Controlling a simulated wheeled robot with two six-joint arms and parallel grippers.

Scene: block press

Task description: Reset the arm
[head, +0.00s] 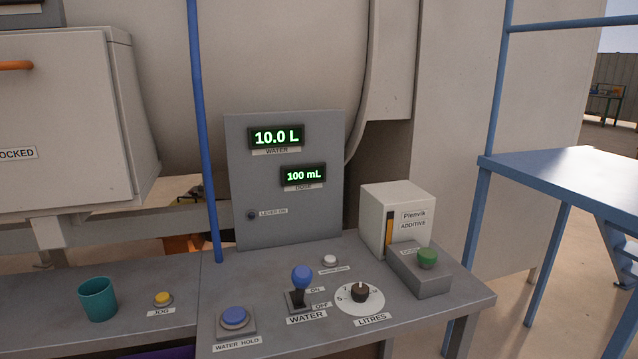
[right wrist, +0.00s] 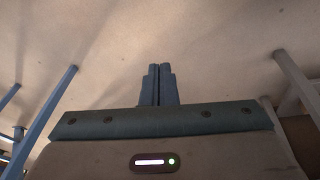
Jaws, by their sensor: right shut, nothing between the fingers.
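My right gripper (right wrist: 157,84) shows in the right wrist view with its two fingers together and nothing between them. It points over a bare tan floor and touches nothing there. Neither gripper shows in the head view, so my left gripper is out of sight.
A grey panel (head: 240,180) reads 10.0 L and 100 mL. A teal cup (head: 97,299) and a yellow jog button (head: 163,298) are at the left. A white additive box (head: 373,215) stands at the right.

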